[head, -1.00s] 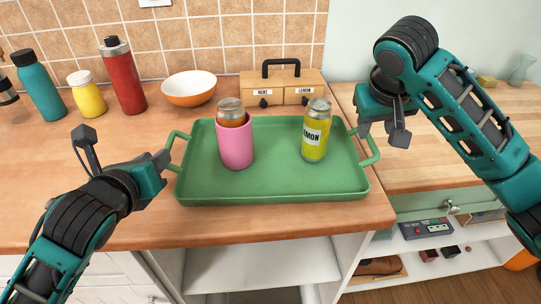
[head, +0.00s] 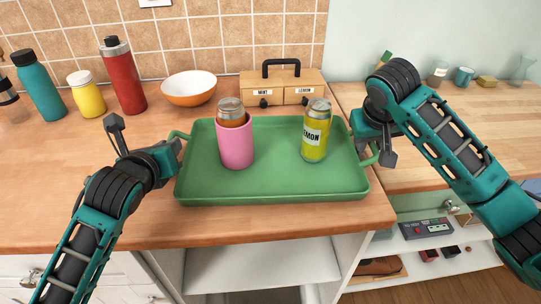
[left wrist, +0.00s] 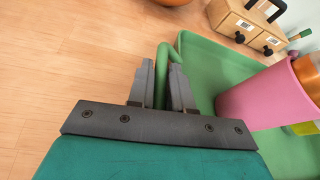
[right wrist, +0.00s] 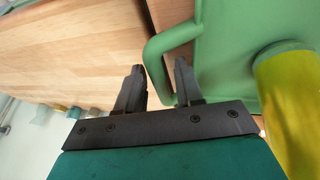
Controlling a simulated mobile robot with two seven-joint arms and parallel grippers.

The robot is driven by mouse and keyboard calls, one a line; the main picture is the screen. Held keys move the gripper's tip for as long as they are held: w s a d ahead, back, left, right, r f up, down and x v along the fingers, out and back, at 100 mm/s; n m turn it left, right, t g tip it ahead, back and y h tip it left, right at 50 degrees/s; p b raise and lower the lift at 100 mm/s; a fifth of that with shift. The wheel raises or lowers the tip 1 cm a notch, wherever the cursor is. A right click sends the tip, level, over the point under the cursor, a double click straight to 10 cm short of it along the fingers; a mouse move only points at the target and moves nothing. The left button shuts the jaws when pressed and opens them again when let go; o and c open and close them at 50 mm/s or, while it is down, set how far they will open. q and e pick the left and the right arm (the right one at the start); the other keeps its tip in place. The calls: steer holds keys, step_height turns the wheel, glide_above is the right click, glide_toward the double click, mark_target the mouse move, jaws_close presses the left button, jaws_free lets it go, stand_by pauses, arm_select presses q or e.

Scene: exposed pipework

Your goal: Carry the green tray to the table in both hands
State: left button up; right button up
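The green tray (head: 270,186) lies flat on the wooden counter. A pink cup (head: 236,150) with a can (head: 231,112) in it stands on its left part. A yellow-green lemon can (head: 315,138) stands upright on its right part. My left gripper (head: 176,148) is at the tray's left handle; in the left wrist view its fingers (left wrist: 162,80) close on both sides of the handle (left wrist: 163,62). My right gripper (head: 373,153) is at the right handle; in the right wrist view its fingers (right wrist: 160,75) stand apart with the handle (right wrist: 153,50) between them.
A teal bottle (head: 39,88), yellow bottle (head: 87,95), red bottle (head: 123,80) and orange bowl (head: 189,88) stand behind left. A wooden drawer box (head: 278,88) stands behind the tray. A wooden surface (head: 470,130) extends at right, its front part clear. Open shelves are below.

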arm_select(q)
steer(key=shift+c, duration=1.4)
arm_select(e)
steer(key=shift+c, duration=1.4)
arm_select(q)
jaws_close()
arm_select(e)
jaws_close()
arm_select(q)
steer(key=shift+r, duration=0.15)
arm_select(e)
steer(key=shift+r, duration=0.15)
